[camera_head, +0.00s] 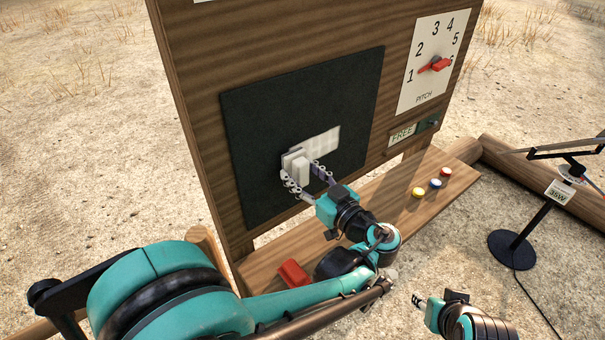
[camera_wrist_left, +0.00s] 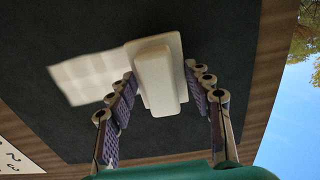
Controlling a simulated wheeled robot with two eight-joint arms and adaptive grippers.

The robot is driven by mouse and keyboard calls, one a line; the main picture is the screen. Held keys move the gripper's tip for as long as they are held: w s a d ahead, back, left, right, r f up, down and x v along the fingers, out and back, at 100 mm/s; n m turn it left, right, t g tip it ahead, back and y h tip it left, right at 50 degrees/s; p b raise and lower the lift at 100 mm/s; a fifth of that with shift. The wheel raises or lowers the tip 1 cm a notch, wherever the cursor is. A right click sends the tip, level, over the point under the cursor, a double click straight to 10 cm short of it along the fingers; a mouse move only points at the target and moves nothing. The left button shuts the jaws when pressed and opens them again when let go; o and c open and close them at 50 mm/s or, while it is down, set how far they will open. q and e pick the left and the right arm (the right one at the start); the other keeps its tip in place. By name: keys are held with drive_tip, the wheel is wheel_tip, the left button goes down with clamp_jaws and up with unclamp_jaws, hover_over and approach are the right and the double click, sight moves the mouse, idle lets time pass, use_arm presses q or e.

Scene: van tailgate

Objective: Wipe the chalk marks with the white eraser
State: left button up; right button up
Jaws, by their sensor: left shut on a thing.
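The white eraser (camera_head: 301,171) is held by its raised grip between the fingers of my left gripper (camera_head: 306,180). Its flat base is at the dark chalkboard (camera_head: 250,125); I cannot tell whether it touches. The pale chalk marks (camera_head: 322,143) form a whitish patch right beside the eraser. In the left wrist view the eraser (camera_wrist_left: 160,75) sits between the fingertips, and the chalk marks (camera_wrist_left: 88,77) lie to its left, partly bordering its base. My right gripper (camera_head: 425,302) is low at the right, away from the board, and its fingers are hard to make out.
A wooden ledge (camera_head: 385,213) below the board holds a red block (camera_head: 293,273) and several coloured buttons (camera_head: 418,192). A pitch dial (camera_head: 432,62) and a FREE sign (camera_head: 403,134) are at the right. A black stand (camera_head: 515,248) with a cable is on the ground.

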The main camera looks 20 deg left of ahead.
sight(339, 137)
use_arm(q)
drive_tip(key=shift+w+a, duration=0.45)
drive_tip(key=shift+a, duration=0.15)
drive_tip(key=shift+w+d+b, duration=0.2)
drive_tip(key=shift+w+d, duration=0.8)
drive_tip(key=shift+w, duration=0.3)
drive_tip(key=shift+w+d+b, duration=0.25)
drive_tip(key=shift+w+d, duration=0.75)
drive_tip(key=shift+w, duration=0.35)
drive_tip(key=shift+w+d+b, duration=0.2)
drive_tip(key=shift+w+d, duration=0.8)
drive_tip(key=shift+w, duration=0.3)
drive_tip(key=shift+w+d, duration=1.1)
drive_tip(key=shift+w, duration=0.3)
drive_tip(key=shift+w+d, duration=1.1)
drive_tip(key=shift+w, duration=0.25)
drive_tip(key=shift+a, duration=0.1)
